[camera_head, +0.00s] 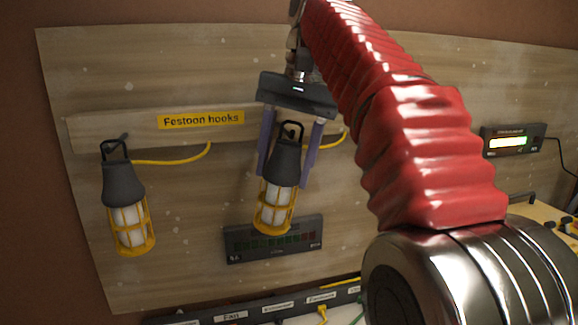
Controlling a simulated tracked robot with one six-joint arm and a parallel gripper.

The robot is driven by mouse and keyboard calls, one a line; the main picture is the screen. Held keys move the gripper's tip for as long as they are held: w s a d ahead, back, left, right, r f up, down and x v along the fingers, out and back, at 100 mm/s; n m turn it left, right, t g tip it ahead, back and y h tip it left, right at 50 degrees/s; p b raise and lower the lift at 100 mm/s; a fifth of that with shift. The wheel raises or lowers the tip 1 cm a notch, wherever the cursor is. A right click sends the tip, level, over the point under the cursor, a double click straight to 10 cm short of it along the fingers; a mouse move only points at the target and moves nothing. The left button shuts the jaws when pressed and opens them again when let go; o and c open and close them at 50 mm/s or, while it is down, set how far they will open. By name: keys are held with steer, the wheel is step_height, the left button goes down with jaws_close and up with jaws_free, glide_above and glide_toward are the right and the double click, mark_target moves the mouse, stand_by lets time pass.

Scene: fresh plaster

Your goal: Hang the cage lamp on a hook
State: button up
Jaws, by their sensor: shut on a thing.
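The cage lamp (273,205), with a dark grey top, black loop and yellow cage around a white bulb, is upright between the fingers of my gripper (285,176). My gripper is shut on its dark upper part and points down in front of the board. A second, similar cage lamp (131,222) hangs by its loop from a dark hook (122,139) at the left of the hook rail (92,131). The rail bears a yellow "Festoon hooks" label (201,120). Any hook behind my gripper is hidden, and I cannot tell whether the held lamp's loop touches one.
Yellow cables (180,161) run below the rail. A dark display panel (236,246) is on the board behind the held lamp. A labelled strip (230,316) lies along the bottom. A lit meter (510,142) is at right. My red-sleeved arm covers the right middle.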

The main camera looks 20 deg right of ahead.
steer(key=shift+w+f, duration=0.15)
steer(key=shift+w, duration=1.05)
steer(key=shift+w+f, duration=0.55)
steer(key=shift+f, duration=0.05)
steer(key=o, duration=1.7)
steer(key=shift+f, duration=0.1)
